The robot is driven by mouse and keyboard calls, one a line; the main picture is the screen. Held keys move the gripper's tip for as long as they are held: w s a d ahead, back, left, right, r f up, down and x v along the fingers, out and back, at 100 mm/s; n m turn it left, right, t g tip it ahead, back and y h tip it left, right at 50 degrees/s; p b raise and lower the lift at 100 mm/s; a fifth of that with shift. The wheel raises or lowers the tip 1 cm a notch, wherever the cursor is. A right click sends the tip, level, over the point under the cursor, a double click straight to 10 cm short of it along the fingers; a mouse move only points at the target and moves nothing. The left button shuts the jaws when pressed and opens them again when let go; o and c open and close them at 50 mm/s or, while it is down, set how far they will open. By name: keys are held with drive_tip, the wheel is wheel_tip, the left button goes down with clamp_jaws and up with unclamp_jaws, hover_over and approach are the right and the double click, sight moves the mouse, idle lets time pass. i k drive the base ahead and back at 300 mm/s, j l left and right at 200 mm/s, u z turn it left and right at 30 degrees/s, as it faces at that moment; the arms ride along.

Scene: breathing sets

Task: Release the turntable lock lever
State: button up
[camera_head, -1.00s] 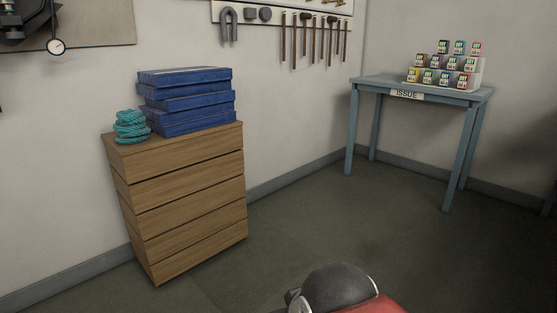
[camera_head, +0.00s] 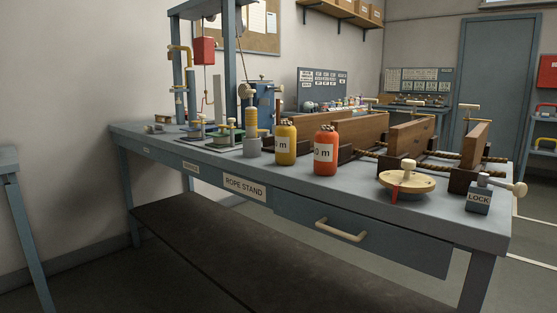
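A small grey block labelled LOCK (camera_head: 478,199) stands at the right front corner of the bench, with a pale-knobbed lever (camera_head: 505,185) pointing right from its top. Just left of it is a round wooden turntable (camera_head: 407,184) with a pale knob on top and a red marker on its front edge. The lever and the turntable appear apart. My gripper is not in view.
The grey bench (camera_head: 300,190) has a drawer with a pale handle (camera_head: 341,230). Yellow (camera_head: 286,145) and orange (camera_head: 326,150) bottles stand left of the turntable. Wooden boards in clamps (camera_head: 411,137) stand behind it. Floor shows beyond the bench's right end.

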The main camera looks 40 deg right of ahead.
sight(520, 189)
drive_tip(key=i+z, duration=0.25)
drive_tip(key=z, duration=0.2)
drive_tip(key=i+z, duration=0.25)
drive_tip(key=z, duration=0.2)
drive_tip(key=i+j+z, duration=0.15)
drive_tip(key=z, duration=0.35)
drive_tip(key=i+j+z, duration=0.25)
drive_tip(key=z, duration=0.2)
drive_tip(key=i+j+z, duration=0.15)
drive_tip(key=j+z, duration=0.15)
drive_tip(key=z, duration=0.15)
drive_tip(key=k+l+z, duration=0.25)
drive_tip(key=l, duration=0.7)
drive_tip(key=l+z, duration=0.25)
drive_tip(key=l, duration=0.65)
